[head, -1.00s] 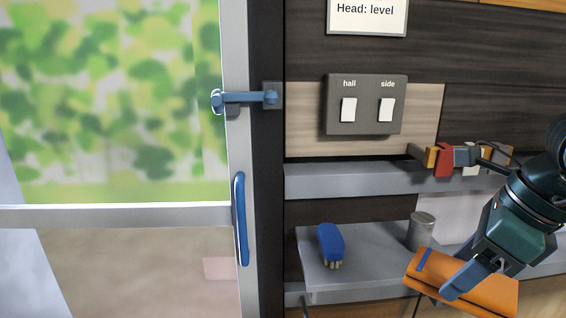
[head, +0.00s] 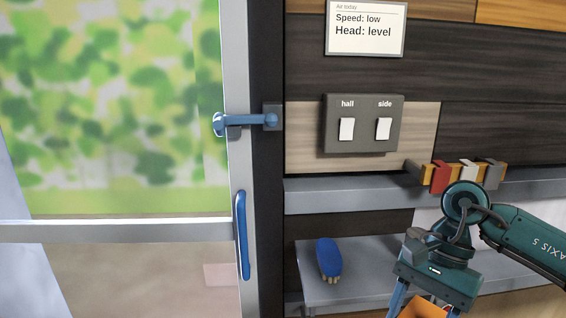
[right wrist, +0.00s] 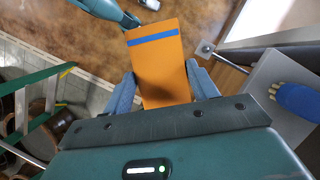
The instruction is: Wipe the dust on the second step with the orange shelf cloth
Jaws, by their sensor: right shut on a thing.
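My right gripper (right wrist: 164,88) is shut on the orange shelf cloth (right wrist: 160,70), a flat orange piece with a blue stripe near its far end. In the head view the right gripper (head: 422,300) points down in front of the grey shelf at the bottom edge, and only a corner of the cloth (head: 424,309) shows between the fingers. In the right wrist view the cloth is held above a brown floor, apart from it. My left gripper is not seen clearly in either view. I cannot make out the second step or any dust.
A blue brush (head: 328,259) lies on the grey shelf (head: 365,262). A glass door with a blue handle (head: 242,235) stands left. Clips (head: 468,176) sit on the upper ledge. A green ladder (right wrist: 20,110) stands left in the right wrist view.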

